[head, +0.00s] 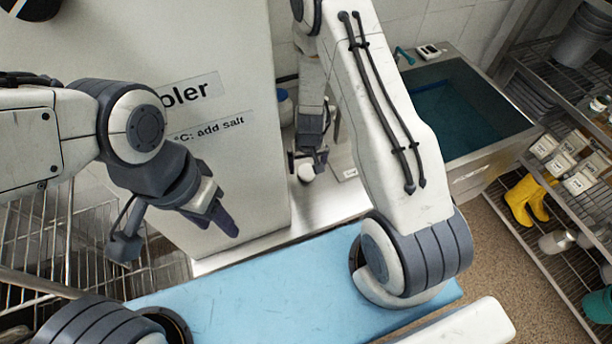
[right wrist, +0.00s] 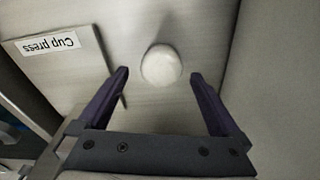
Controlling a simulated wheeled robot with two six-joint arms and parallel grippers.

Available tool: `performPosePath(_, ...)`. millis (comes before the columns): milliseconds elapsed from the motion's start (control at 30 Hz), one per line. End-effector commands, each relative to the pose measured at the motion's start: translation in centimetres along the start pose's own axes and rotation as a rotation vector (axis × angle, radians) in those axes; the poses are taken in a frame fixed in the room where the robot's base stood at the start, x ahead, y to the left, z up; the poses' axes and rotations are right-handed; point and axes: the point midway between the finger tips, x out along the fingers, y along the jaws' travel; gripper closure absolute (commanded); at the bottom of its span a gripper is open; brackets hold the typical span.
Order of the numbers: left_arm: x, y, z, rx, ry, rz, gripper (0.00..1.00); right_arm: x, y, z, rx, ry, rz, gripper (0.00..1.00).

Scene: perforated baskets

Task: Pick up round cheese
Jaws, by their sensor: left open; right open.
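The round cheese (right wrist: 161,65) is a small, pale, rounded piece on a light grey surface in the right wrist view. It lies just beyond the tips of my right gripper (right wrist: 160,75), roughly between the two dark fingers, which are apart and empty. In the head view the cheese (head: 306,173) shows as a small white shape below my right gripper (head: 307,160). My left gripper (head: 222,215) hangs in front of the big cooler, away from the cheese, holding nothing that I can see.
A flat piece labelled "Cup press" (right wrist: 45,50) lies left of the cheese in the right wrist view. A sink (head: 460,110) and a wire shelf with yellow boots (head: 528,200) are at right.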

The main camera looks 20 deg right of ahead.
Motion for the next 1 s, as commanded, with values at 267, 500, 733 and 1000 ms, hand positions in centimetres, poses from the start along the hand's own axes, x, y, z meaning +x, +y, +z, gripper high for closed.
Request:
performPosePath(267,1.8,-0.1,0.1,-0.003,0.0,0.0,0.5,3.1,-0.3,0.1,-0.003,0.0,-0.001,0.0)
performPosePath(500,1.7,-0.1,0.1,-0.003,0.0,0.0,0.5,3.0,-0.3,0.1,-0.003,0.0,-0.001,0.15)
performPosePath(733,1.7,-0.1,0.1,-0.003,0.0,0.0,0.5,2.9,-0.3,0.1,-0.003,0.0,-0.001,0.86)
performPosePath(1000,1.0,-0.1,0.1,-0.003,0.0,0.0,0.5,2.1,-0.3,-0.1,-0.003,0.001,-0.001,0.86)
